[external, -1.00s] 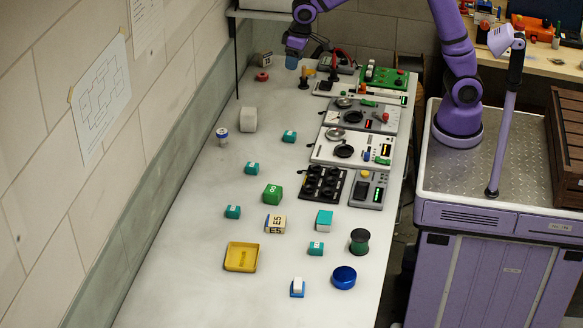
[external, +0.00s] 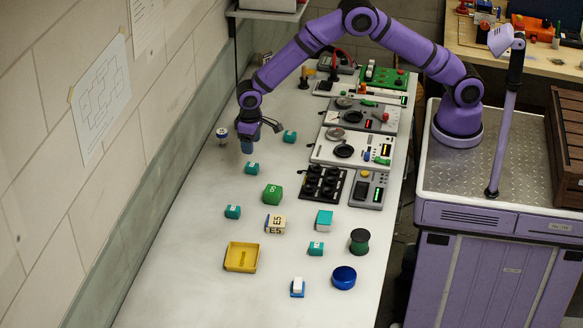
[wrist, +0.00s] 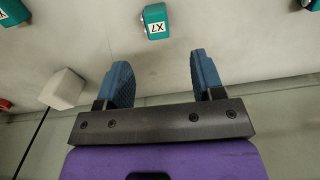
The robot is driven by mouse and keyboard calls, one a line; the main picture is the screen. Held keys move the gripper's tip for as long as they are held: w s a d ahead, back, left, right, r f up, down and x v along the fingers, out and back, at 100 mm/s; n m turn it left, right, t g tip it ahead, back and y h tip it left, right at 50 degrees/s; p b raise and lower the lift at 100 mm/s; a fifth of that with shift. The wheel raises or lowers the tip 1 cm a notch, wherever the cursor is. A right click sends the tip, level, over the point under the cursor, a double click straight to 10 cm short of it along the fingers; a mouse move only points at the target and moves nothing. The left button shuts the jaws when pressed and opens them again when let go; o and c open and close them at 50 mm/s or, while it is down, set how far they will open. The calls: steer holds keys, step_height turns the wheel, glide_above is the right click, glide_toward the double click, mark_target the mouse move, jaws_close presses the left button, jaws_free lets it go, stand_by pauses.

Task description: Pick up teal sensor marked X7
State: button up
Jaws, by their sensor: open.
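The teal sensor marked X7 (wrist: 155,21) lies on the bench near the top middle of the wrist view, its white label readable. In the external view I take it to be the small teal block (external: 252,168) just in front of my gripper; its label is too small to read there. My gripper (external: 247,146) points down above the bench. In the wrist view my gripper (wrist: 162,78) has its blue fingers apart with nothing between them, and the X7 sensor lies beyond the fingertips, apart from them.
Similar teal blocks stand at the back (external: 289,136), nearer (external: 233,212) and at the front (external: 316,248). A white block (wrist: 62,88) is left of the fingers in the wrist view. A green block (external: 272,194) lies nearby. The wall runs along the bench's left side.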

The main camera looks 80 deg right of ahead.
mark_target(252, 165)
steer(key=f, duration=1)
steer(key=shift+d, duration=0.2)
steer(key=c, duration=1)
